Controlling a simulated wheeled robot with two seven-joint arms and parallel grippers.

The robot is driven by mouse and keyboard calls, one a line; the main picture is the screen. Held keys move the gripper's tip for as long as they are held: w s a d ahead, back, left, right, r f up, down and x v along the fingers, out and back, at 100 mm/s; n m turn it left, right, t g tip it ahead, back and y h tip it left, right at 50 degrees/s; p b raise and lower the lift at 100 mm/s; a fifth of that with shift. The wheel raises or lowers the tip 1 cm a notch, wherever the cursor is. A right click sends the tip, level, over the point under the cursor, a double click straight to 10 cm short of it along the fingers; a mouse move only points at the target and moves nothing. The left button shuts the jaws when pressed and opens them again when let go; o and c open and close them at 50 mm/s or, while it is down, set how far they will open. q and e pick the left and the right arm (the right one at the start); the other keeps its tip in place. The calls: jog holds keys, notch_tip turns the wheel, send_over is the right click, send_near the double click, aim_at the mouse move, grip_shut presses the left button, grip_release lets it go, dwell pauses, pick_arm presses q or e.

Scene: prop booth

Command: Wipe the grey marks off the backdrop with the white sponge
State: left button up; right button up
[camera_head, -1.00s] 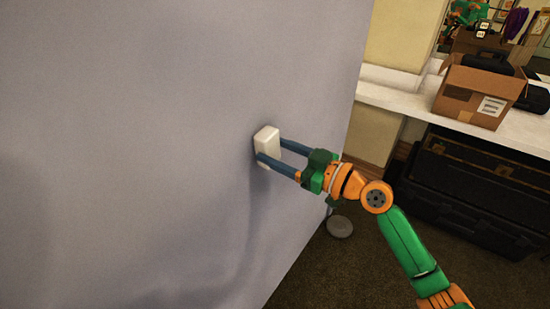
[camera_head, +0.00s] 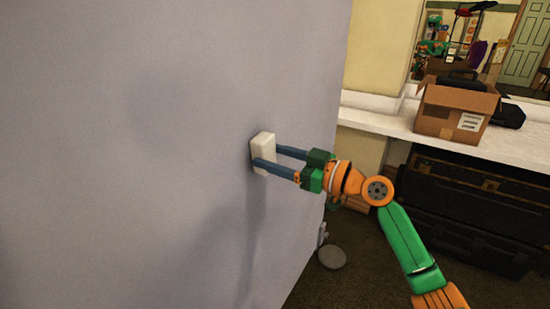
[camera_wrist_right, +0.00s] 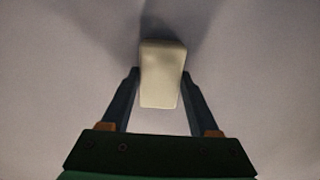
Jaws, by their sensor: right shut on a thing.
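The white sponge (camera_head: 263,152) is at the backdrop (camera_head: 130,130), a large pale grey-lilac panel that fills the left of the head view. My right gripper (camera_head: 265,157) is shut on the sponge, a blue finger on each side of it. The sponge also shows between the fingers (camera_wrist_right: 160,88) in the right wrist view (camera_wrist_right: 160,72), close against the panel; I cannot tell if it touches. I make out no distinct grey marks, only soft dark shading that looks like shadow. My left gripper is not in view.
A white counter (camera_head: 380,118) stands to the right, with an open cardboard box (camera_head: 452,112) and a black case on it. Dark cases (camera_head: 470,200) are under the counter. A round grey disc (camera_head: 332,257) is by the panel's lower edge. Dark floor lies beyond it.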

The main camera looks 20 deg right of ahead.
jog(key=s+a+p, duration=0.1)
jog(key=a, duration=0.1)
jog(key=s+a+p, duration=0.1)
jog(key=s, duration=0.1)
jog(key=shift+a+r+p, duration=0.2)
jog(key=shift+a+p, duration=0.1)
jog(key=shift+a, duration=0.1)
jog(key=shift+s+a, duration=0.2)
jog(key=shift+a, duration=0.1)
jog(key=shift+s+a+f, duration=0.15)
jog(key=shift+s+a, duration=0.05)
jog(key=shift+a, duration=0.05)
